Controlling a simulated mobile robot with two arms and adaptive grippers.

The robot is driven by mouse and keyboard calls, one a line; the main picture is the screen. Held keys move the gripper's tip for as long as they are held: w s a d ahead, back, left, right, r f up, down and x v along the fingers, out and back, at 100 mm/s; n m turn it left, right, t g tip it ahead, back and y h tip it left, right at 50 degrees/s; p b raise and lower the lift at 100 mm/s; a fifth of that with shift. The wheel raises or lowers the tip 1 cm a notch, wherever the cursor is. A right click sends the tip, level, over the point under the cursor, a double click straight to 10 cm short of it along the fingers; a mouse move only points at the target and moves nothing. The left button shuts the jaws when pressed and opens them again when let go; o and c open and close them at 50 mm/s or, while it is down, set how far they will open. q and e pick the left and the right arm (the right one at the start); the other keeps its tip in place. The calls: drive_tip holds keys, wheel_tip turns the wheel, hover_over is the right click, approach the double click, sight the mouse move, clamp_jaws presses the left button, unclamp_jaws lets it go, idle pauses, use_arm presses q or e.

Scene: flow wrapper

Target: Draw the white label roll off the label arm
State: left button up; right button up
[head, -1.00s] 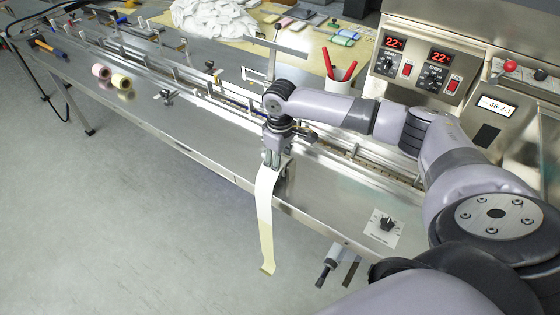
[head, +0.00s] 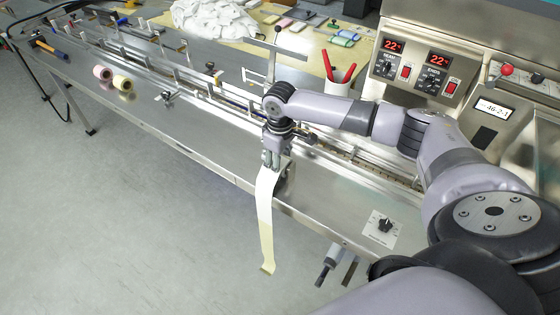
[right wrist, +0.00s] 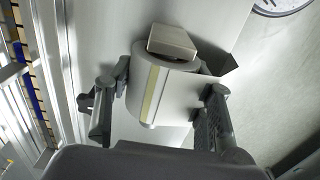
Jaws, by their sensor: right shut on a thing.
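The white label roll (right wrist: 150,85) sits between the fingers of my right gripper in the right wrist view, with a pale yellow strip along its side. My right gripper (right wrist: 165,105) is shut on the roll, one finger on each side. A squared metal piece (right wrist: 172,42) is at the roll's far end; how it joins the roll is hidden. In the head view my right gripper (head: 271,160) points down at the table's front edge. It hides most of the roll. A white and cream label strip (head: 265,215) hangs below it. My left gripper is out of view.
A control panel (head: 430,65) is at the right. The floor in front is clear.

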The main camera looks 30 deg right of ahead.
idle(0.3)
drive_tip(key=shift+w+a+b, duration=0.1)
drive_tip(key=shift+w+a, duration=0.2)
drive_tip(key=shift+w, duration=0.45)
drive_tip(key=shift+w+a+b, duration=0.1)
drive_tip(key=shift+w+a, duration=0.2)
drive_tip(key=shift+w, duration=0.4)
drive_tip(key=shift+w+a+b, duration=0.1)
drive_tip(key=shift+w+a, duration=0.2)
drive_tip(key=shift+w, duration=0.45)
drive_tip(key=shift+p, duration=0.55)
drive_tip(key=shift+w+a+f+b, duration=0.1)
drive_tip(key=shift+w+a+b, duration=0.25)
drive_tip(key=shift+w, duration=0.4)
drive_tip(key=shift+w+a+b, duration=0.25)
drive_tip(key=shift+w+b, duration=0.15)
drive_tip(key=shift+w, duration=0.3)
drive_tip(key=shift+w+a+b, duration=0.3)
drive_tip(key=shift+w+b, duration=0.2)
drive_tip(key=shift+w, duration=0.2)
drive_tip(key=shift+w+a+b, duration=0.3)
drive_tip(key=shift+w+b, duration=0.15)
drive_tip(key=shift+w, duration=0.25)
drive_tip(key=shift+w+a, duration=0.15)
drive_tip(key=shift+w, duration=0.2)
